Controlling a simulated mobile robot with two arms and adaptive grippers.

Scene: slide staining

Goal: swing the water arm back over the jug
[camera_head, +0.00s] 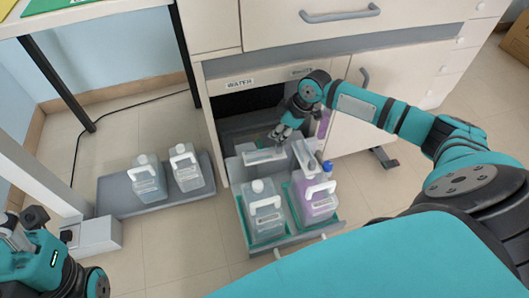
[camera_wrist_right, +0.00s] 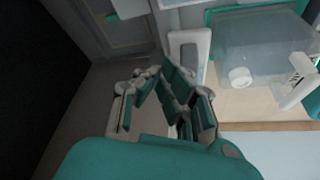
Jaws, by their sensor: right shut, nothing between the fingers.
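A pull-out unit holds a clear jug (camera_head: 263,212) with a white cap and handle on the left and a purple jug (camera_head: 316,198) on the right. A pale grey arm (camera_head: 264,156) lies crosswise behind the clear jug, not over its cap; I take it as the water arm. My right gripper (camera_head: 280,135) is shut and empty, just behind that arm; whether they touch I cannot tell. In the right wrist view the gripper (camera_wrist_right: 170,92) is beside a pale bar (camera_wrist_right: 188,48), with the clear jug (camera_wrist_right: 255,48) to the right. My left gripper (camera_head: 22,222) is far left, its fingers unclear.
A second grey arm (camera_head: 303,156) slants near the purple jug. The cabinet opening, with a WATER label (camera_head: 239,83) above, is behind the unit. Two more clear jugs stand on a grey floor tray (camera_head: 130,205) at left. Open floor lies between that tray and the unit.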

